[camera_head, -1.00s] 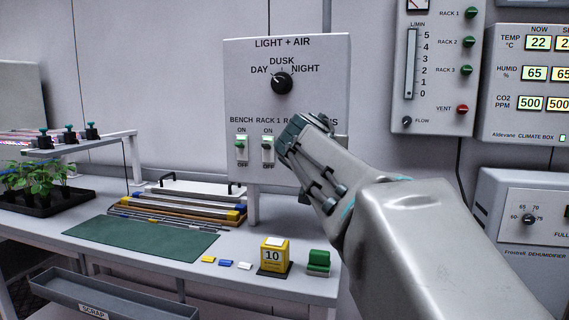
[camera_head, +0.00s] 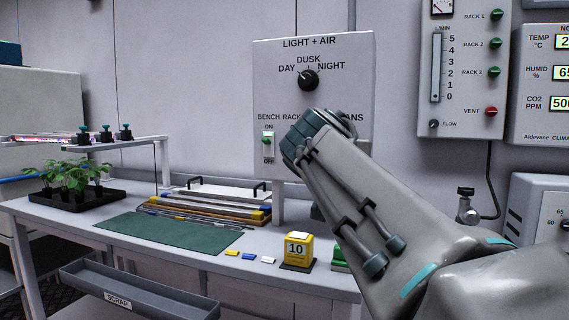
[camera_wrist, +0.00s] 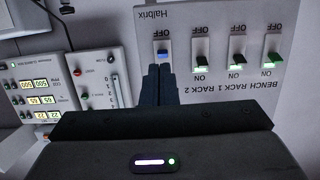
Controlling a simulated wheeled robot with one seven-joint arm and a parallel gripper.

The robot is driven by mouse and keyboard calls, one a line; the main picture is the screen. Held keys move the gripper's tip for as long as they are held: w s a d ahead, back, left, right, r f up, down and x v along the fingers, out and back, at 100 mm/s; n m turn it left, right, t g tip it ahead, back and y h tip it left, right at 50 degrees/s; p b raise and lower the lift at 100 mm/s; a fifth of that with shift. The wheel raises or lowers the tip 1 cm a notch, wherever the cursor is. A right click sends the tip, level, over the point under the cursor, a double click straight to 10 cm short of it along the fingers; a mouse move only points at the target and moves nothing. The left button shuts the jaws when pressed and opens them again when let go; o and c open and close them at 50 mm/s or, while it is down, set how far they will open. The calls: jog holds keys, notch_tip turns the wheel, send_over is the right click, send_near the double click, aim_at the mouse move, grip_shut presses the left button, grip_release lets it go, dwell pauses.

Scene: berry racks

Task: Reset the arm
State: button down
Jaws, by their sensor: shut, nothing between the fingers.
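My arm (camera_head: 385,195) reaches from the lower right toward the LIGHT + AIR panel (camera_head: 345,60) in the head view; its front end covers part of the switch row, and the fingers are hidden there. In the wrist view, which shows the panel upside down, my gripper (camera_wrist: 160,84) has its two dark fingers together with nothing between them. They point at the panel near the blue-handled switch (camera_wrist: 163,55) at the end of the row. I cannot tell whether they touch the panel. Several other switches (camera_wrist: 238,62) glow green beside it.
The bench has a green mat (camera_head: 170,232), a plant tray (camera_head: 75,198), a yellow block marked 10 (camera_head: 297,250) and a green item (camera_head: 340,258) partly behind my arm. A scrap tray (camera_head: 140,295) hangs at its front. A flow panel (camera_head: 463,80) is right of the LIGHT + AIR panel.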

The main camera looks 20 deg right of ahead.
jog(key=shift+s+a+f, duration=0.1)
jog(key=shift+s+a, duration=0.25)
jog(key=shift+a, duration=0.05)
